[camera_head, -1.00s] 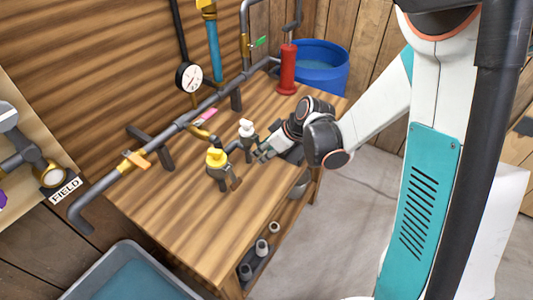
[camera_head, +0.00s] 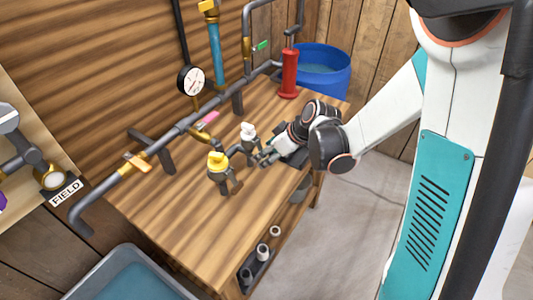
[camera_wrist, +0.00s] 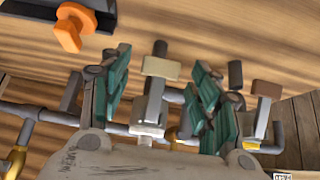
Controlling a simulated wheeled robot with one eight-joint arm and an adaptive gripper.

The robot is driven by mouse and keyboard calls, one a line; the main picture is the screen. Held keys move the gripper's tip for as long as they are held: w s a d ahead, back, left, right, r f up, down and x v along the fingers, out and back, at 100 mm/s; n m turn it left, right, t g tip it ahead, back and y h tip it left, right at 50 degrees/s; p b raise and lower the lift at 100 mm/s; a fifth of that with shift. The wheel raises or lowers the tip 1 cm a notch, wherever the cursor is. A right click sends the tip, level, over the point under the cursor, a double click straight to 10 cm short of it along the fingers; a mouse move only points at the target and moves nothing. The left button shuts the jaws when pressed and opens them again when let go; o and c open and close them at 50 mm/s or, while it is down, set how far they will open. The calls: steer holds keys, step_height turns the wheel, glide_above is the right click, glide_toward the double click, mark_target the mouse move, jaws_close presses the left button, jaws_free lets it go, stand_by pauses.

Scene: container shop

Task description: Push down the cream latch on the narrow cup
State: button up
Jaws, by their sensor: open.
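My gripper (camera_wrist: 158,75) is open, its two teal-padded fingers standing apart with nothing gripped. In the wrist view a cream latch (camera_wrist: 161,68) shows between the fingers, on a grey lever (camera_wrist: 153,101). No finger visibly presses on it. In the head view my gripper (camera_head: 266,158) is low over the workbench, close beside a fitting with a white top (camera_head: 248,130). A fitting with a yellow top (camera_head: 217,160) stands to its left. The cup's outline is too small and partly hidden to make out, and I cannot tell which fitting carries the cream latch.
In the wrist view a brown-topped lever (camera_wrist: 267,89) stands right of the fingers, and an orange handle (camera_wrist: 68,32) is at upper left. A grey pipe (camera_head: 180,128) with a gauge (camera_head: 193,80) runs behind. The bench's near left part (camera_head: 190,220) is clear.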

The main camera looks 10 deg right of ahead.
steer(key=v, duration=1.1)
steer(key=shift+s, duration=0.15)
steer(key=s+d+r+m+t+h, duration=0.1)
steer(key=s+r+m+h, duration=0.1)
steer(key=s, duration=0.6)
steer(key=s+d+r+m+t+h, duration=0.1)
steer(key=s+r+m+h, duration=0.2)
steer(key=s+r+m, duration=0.2)
steer(key=shift+s+d+r+m, duration=0.3)
steer(key=shift+s+m, duration=0.7)
steer(key=shift+s, duration=1)
steer(key=shift+f, duration=0.1)
